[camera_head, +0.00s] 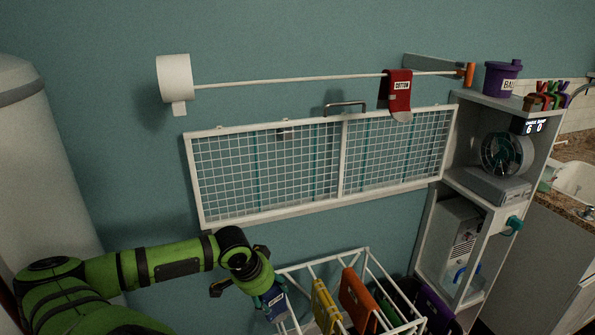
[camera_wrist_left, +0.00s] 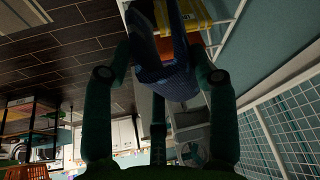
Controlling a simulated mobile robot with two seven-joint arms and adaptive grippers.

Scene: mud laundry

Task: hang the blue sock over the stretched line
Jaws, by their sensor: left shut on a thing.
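The stretched line (camera_head: 290,81) runs across the wall from a white reel (camera_head: 175,78) at left to an orange fitting (camera_head: 466,74) at right. The blue sock (camera_head: 273,302) is low in the head view, at the left end of a white rack (camera_head: 310,262). My left gripper (camera_head: 252,284) is shut on it, well below the line. In the left wrist view the dark blue sock (camera_wrist_left: 170,78) sits between the fingers of my left gripper (camera_wrist_left: 160,70). Part of the sock is hidden. My right gripper is not in view.
A red sock (camera_head: 398,92) labelled COTTON hangs over the line's right part. A white-framed mesh panel (camera_head: 343,160) with a handle (camera_head: 345,106) is below the line. The rack holds yellow (camera_head: 325,304) and orange (camera_head: 358,298) cloths. A shelf unit (camera_head: 470,180) stands right. The line's left and middle are bare.

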